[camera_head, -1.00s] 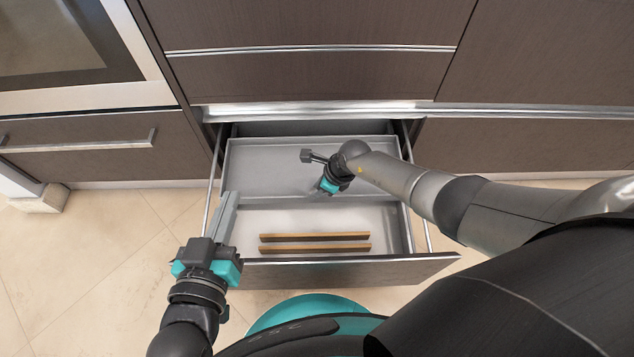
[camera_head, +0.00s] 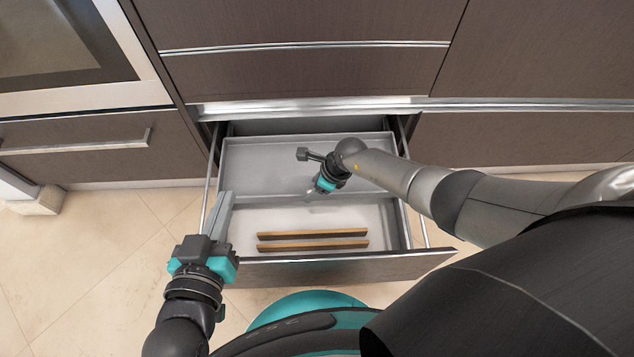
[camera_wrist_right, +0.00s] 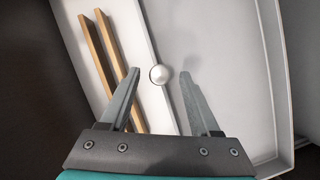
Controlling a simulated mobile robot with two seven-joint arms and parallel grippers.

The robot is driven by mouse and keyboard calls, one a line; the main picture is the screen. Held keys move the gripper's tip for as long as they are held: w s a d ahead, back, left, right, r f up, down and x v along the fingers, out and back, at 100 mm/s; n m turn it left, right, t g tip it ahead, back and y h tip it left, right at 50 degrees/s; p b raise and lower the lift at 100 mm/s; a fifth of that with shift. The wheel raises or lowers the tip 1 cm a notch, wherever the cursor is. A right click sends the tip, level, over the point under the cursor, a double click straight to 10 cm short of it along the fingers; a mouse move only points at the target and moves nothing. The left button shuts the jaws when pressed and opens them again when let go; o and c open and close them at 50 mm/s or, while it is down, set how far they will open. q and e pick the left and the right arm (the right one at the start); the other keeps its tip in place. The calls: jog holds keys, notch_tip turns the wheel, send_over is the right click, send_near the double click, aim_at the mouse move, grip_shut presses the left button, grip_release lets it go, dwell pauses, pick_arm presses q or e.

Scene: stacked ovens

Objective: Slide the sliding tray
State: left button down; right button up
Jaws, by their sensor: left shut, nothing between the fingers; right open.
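The grey sliding tray (camera_head: 262,155) sits in the back half of the pulled-out drawer (camera_head: 350,268). In the right wrist view the tray (camera_wrist_right: 225,50) fills the right side, with a round pale knob (camera_wrist_right: 159,75) at its edge. My right gripper (camera_wrist_right: 160,86) is open; in the picture its two fingers lie on either side of the knob, and I cannot tell whether they touch it. In the head view my right gripper (camera_head: 316,192) points down over the tray's front edge. My left gripper (camera_head: 224,198) is shut and empty at the drawer's left side.
Two wooden strips (camera_head: 312,240) lie in the drawer's front part, which is otherwise bare. Closed cabinet fronts (camera_head: 310,75) rise behind. An oven (camera_head: 70,50) is at the upper left. Tiled floor (camera_head: 100,240) is free at the left.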

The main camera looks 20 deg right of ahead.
jog(key=shift+r, duration=0.1)
jog(key=shift+s+d+r+p, duration=0.1)
jog(key=shift+d+r+p, duration=0.05)
jog(key=shift+r+p, duration=0.35)
jog(key=shift+s+d+r+p, duration=0.1)
jog(key=shift+r+p, duration=0.2)
jog(key=shift+p+v, duration=0.75)
jog(key=shift+v, duration=0.1)
pick_arm(q)
jog(key=s+a+f+g+y+p, duration=0.35)
jog(key=s+a+g+y, duration=0.2)
jog(key=a+g, duration=0.4)
jog(key=s+f+g+p, duration=0.1)
jog(key=s+f+p, duration=0.2)
jog(key=f, duration=0.7)
jog(key=shift+s+a+f+p, duration=0.25)
jog(key=shift+a+f+p, duration=0.15)
jog(key=shift+p, duration=0.65)
pick_arm(e)
jog(key=v, duration=1.1)
jog(key=shift+d+r, duration=0.2)
jog(key=shift+r, duration=0.05)
